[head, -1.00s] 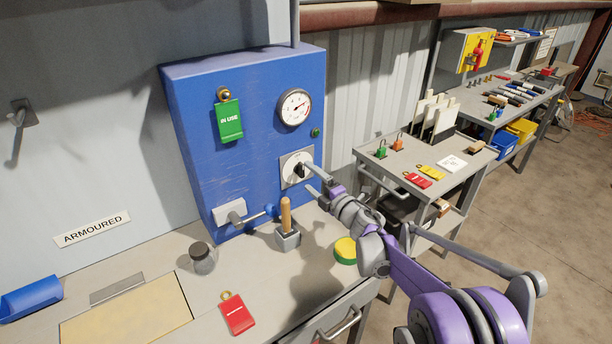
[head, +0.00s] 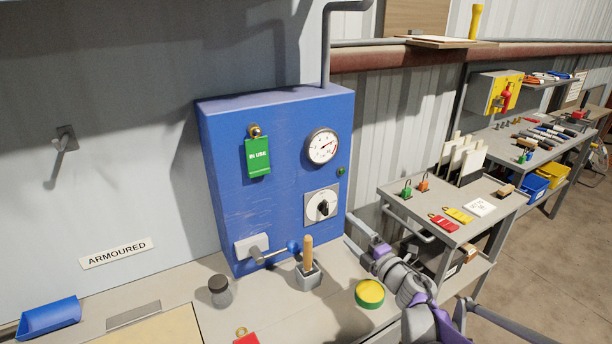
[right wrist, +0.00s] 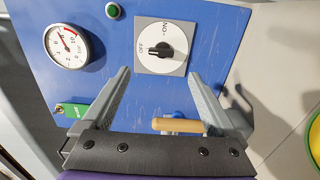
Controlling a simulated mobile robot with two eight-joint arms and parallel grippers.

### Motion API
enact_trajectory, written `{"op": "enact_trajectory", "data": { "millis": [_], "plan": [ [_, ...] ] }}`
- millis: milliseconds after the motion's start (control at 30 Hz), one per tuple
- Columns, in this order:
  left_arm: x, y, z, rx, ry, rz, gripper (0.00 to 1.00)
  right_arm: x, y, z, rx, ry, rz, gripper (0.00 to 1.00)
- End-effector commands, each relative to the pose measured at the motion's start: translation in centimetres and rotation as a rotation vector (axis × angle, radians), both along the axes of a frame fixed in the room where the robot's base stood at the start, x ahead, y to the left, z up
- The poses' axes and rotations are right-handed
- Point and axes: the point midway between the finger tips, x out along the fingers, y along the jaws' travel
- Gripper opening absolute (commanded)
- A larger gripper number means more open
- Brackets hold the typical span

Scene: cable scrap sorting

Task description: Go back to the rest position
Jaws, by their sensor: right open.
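My right gripper (head: 347,226) is open and empty, in front of the lower right part of the blue cabinet (head: 225,190). In the right wrist view its two fingers (right wrist: 158,73) stand wide apart with nothing between them. Beyond the fingertips is a rotary switch (right wrist: 172,62) with a black knob on a pale plate; its knob lies toward the OFF mark. The switch (head: 312,211) also shows in the head view, apart from the gripper. My left gripper is not in view.
A wooden-handled tool in a grey block (head: 308,279), a grey lever (head: 270,256), a dark-lidded jar (head: 220,292) and a yellow-green disc (head: 369,293) are near my right arm. A side table (head: 400,190) with padlocks and tags stands to the right. Open floor (head: 560,250) lies beyond.

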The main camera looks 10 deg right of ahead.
Motion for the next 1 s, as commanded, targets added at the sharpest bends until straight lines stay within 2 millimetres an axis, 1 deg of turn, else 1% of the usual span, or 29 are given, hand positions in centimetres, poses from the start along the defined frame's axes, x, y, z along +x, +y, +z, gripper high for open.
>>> {"op": "enact_trajectory", "data": {
  "millis": [67, 167, 200, 267, 300, 367, 400, 467, 500, 533, 567, 600, 667, 700, 733, 800, 900, 1000],
  "plan": [
    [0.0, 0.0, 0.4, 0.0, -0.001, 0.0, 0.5, -0.4, -0.1, 1.3, 0.039, 0.005, -0.04, 0.93],
    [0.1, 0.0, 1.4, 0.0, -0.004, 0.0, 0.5, -1.6, -0.8, 4.0, 0.159, 0.028, -0.156, 0.93],
    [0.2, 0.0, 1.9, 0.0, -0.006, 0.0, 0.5, -2.6, -1.3, 5.2, 0.227, 0.047, -0.22, 0.93],
    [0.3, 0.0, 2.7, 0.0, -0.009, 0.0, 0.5, -4.3, -2.1, 6.5, 0.347, 0.09, -0.327, 0.93],
    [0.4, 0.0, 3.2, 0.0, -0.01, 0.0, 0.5, -5.8, -2.6, 6.9, 0.433, 0.128, -0.4, 0.93],
    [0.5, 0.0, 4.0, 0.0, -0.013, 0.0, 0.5, -8.4, -3.1, 6.9, 0.559, 0.196, -0.506, 0.93],
    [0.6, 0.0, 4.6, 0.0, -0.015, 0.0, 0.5, -10.2, -3.3, 6.6, 0.642, 0.248, -0.573, 0.93],
    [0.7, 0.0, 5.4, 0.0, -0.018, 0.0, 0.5, -13.3, -3.2, 5.5, 0.764, 0.34, -0.67, 0.93],
    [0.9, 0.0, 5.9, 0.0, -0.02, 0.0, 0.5, -15.5, -2.9, 4.6, 0.84, 0.408, -0.731, 0.93],
    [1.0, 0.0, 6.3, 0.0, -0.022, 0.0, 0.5, -17.2, -2.5, 3.8, 0.898, 0.463, -0.775, 0.93],
    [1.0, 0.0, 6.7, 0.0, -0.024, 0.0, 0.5, -19.1, -2.0, 2.9, 0.95, 0.52, -0.818, 0.93],
    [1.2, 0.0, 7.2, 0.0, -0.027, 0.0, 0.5, -21.5, -1.1, 1.7, 1.017, 0.601, -0.871, 0.93],
    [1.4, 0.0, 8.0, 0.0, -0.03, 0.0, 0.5, -25.0, 0.3, 0.0, 1.1, 0.721, -0.941, 0.93],
    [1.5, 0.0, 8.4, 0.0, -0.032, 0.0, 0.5, -27.1, 1.3, -1.0, 1.145, 0.794, -0.978, 0.93],
    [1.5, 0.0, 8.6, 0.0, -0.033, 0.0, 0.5, -28.5, 2.1, -1.7, 1.172, 0.846, -1.003, 0.93],
    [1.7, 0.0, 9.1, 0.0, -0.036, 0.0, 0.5, -31.3, 3.6, -2.9, 1.22, 0.95, -1.049, 0.93],
    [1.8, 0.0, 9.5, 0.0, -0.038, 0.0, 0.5, -34.0, 5.1, -4.0, 1.259, 1.054, -1.09, 0.93],
    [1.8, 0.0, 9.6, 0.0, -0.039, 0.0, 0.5, -35.3, 5.9, -4.5, 1.275, 1.104, -1.109, 0.93]
  ]
}}
